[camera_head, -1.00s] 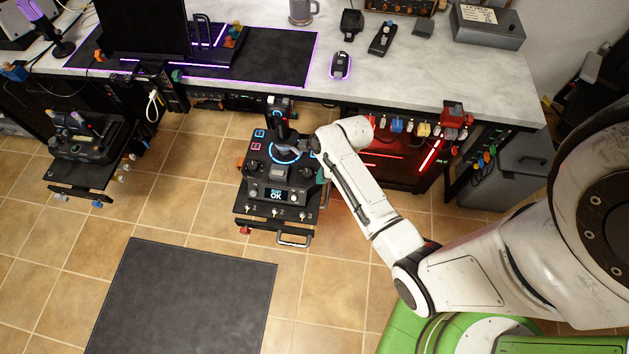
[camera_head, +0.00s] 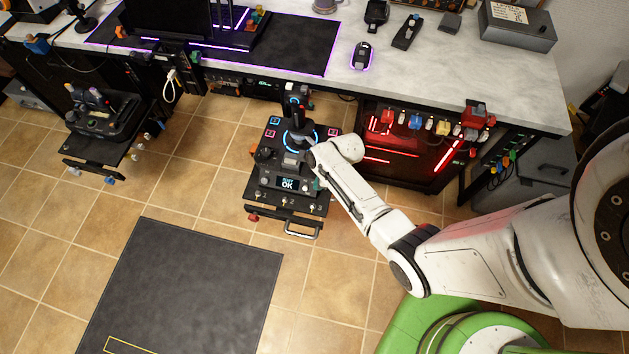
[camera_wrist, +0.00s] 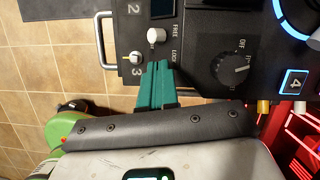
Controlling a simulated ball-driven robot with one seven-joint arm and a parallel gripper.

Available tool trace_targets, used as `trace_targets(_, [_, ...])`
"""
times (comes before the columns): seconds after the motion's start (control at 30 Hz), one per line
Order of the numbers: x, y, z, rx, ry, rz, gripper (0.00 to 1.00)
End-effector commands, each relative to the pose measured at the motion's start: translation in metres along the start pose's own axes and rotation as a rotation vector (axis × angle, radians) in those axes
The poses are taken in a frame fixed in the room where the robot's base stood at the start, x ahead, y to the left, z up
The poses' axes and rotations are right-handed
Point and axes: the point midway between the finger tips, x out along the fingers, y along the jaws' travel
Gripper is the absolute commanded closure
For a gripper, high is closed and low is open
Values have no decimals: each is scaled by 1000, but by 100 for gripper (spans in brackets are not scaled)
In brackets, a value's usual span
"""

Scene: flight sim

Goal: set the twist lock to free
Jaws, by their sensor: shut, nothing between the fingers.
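The black control panel (camera_head: 262,183) stands on its mount below the desk edge. In the wrist view, a white knob (camera_wrist: 156,35) sits on the panel beside the printed words FREE and LOCK. I take it as the twist lock; its exact pointing direction is too small to tell. My gripper (camera_wrist: 161,66) has teal fingers, shut and empty, with their tips just beside the LOCK print and a little below the knob in the picture. Whether they touch the panel cannot be told. In the head view my wrist mostly hides the fingers.
Close to the fingertips are a small toggle (camera_wrist: 135,57) by the number 3 and a large black dial (camera_wrist: 236,68) marked OFF. A metal handle (camera_head: 301,232) is on the panel's front edge. The desk (camera_head: 440,80) stands behind; tiled floor is open in front.

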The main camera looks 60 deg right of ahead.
Motion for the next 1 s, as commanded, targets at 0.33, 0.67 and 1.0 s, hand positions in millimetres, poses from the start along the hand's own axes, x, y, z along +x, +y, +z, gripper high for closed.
trace_targets(0.33, [8, 1, 14, 1, 0, 1, 100])
trace_targets(0.67, [9, 0, 18, -1, 0, 1, 100])
trace_targets(1.0, [16, -1, 33, 0, -2, 1, 100])
